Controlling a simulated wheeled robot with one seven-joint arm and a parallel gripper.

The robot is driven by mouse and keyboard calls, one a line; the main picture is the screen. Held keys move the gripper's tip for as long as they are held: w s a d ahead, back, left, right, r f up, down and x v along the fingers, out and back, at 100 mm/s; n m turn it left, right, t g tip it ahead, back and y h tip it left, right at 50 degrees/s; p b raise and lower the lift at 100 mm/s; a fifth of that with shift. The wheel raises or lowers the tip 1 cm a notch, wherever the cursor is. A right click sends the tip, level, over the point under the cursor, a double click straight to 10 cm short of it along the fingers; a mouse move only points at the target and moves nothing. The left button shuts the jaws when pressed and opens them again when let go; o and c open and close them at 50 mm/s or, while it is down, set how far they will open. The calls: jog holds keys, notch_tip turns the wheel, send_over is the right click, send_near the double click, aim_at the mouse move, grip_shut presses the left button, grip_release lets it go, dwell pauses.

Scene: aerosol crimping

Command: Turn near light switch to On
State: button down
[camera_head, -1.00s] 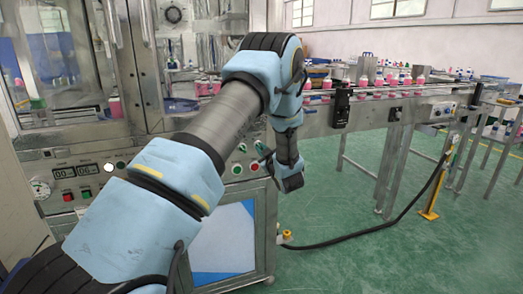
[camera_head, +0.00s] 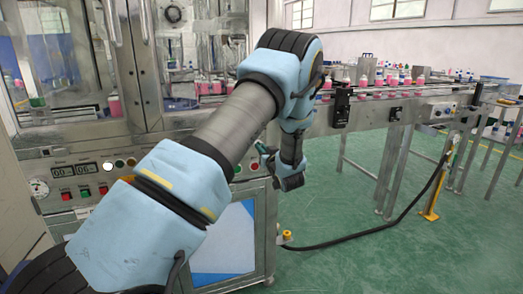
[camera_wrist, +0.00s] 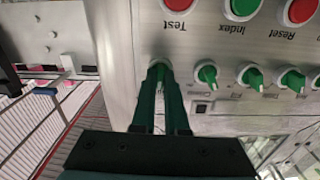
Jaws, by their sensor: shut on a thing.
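In the wrist view, which shows the panel upside down, my gripper (camera_wrist: 160,78) has its two green fingers closed around a rotary switch (camera_wrist: 159,64) at the left end of a row. Only a little of this switch shows between the fingertips, and its label is hidden. In the head view, my gripper (camera_head: 265,156) is partly seen at the right end of the machine's front panel, mostly hidden by my arm.
Large round green (camera_wrist: 240,8) and red (camera_wrist: 299,11) push buttons, with Test, Index and Reset labels, sit near the switches. A conveyor (camera_head: 400,106) with pink bottles runs right of the machine. A black hose (camera_head: 365,236) crosses the green floor, which is otherwise clear there.

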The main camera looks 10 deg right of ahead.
jog(key=m, duration=0.5)
jog(key=shift+m, duration=0.3)
dwell(0.4)
jog(key=c, duration=0.9)
grip_release()
jog(key=shift+c, duration=0.2)
jog(key=shift+s, duration=0.1)
jog(key=s+d+b, duration=0.1)
jog(key=s, duration=0.9)
jog(key=shift+s+d+b, duration=0.2)
jog(key=shift+s+b, duration=0.1)
